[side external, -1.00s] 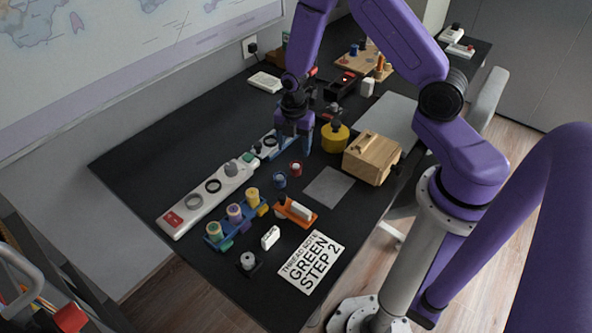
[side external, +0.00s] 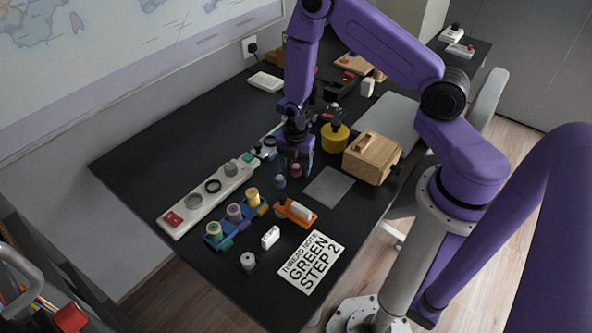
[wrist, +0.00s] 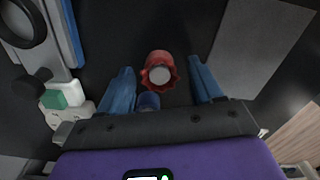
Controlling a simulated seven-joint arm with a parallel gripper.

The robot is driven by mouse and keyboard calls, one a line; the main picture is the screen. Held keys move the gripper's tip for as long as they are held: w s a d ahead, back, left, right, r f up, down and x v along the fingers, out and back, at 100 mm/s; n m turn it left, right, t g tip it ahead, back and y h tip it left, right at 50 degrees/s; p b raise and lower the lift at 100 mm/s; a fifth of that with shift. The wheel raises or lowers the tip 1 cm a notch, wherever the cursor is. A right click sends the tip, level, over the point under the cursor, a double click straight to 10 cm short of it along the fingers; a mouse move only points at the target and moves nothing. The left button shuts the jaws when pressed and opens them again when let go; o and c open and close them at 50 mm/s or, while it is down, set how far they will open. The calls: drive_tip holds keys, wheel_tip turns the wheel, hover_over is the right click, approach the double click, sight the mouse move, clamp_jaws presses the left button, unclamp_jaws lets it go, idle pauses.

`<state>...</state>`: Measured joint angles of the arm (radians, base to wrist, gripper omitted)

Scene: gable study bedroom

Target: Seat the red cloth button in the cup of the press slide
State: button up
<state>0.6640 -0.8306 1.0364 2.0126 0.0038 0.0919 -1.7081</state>
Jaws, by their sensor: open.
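The red cloth button (wrist: 159,72), with a scalloped red rim and a pale centre, stands on the dark table between my open fingers in the wrist view. It shows under my gripper in the side view (side external: 296,170). My gripper (wrist: 161,66) points down with a finger on each side of the button, gaps visible on both sides. In the side view my gripper (side external: 297,165) is low over the table. A blue-edged pale rail with a black ring (wrist: 22,24) lies at the left of the wrist view; it may be the press slide. My arm partly hides this area in the side view.
A blue button-like piece (side external: 280,181) stands just beside the red one; its top (wrist: 148,101) is near my left finger. A grey mat (side external: 328,187), wooden box (side external: 371,158) and yellow round piece (side external: 335,137) are to the right. Spools (side external: 235,212) stand nearer the camera.

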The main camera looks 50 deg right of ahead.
sight(296, 168)
drive_tip(key=c, duration=1.1)
drive_tip(key=shift+r, duration=0.15)
drive_tip(key=shift+r, duration=0.55)
wheel_tip(296, 168, up, 2)
drive_tip(key=shift+s+r, duration=0.15)
drive_tip(key=shift+s+a+r, duration=0.15)
drive_tip(key=shift+s+r, duration=1.4)
drive_tip(key=shift+s, duration=0.65)
drive_tip(key=shift+s+a+r, duration=0.2)
drive_tip(key=shift+s+r, duration=1.4)
drive_tip(key=shift+s, duration=0.65)
drive_tip(key=shift+s+a+r, duration=0.15)
drive_tip(key=shift+s+r, duration=1.4)
drive_tip(key=shift+s, duration=0.65)
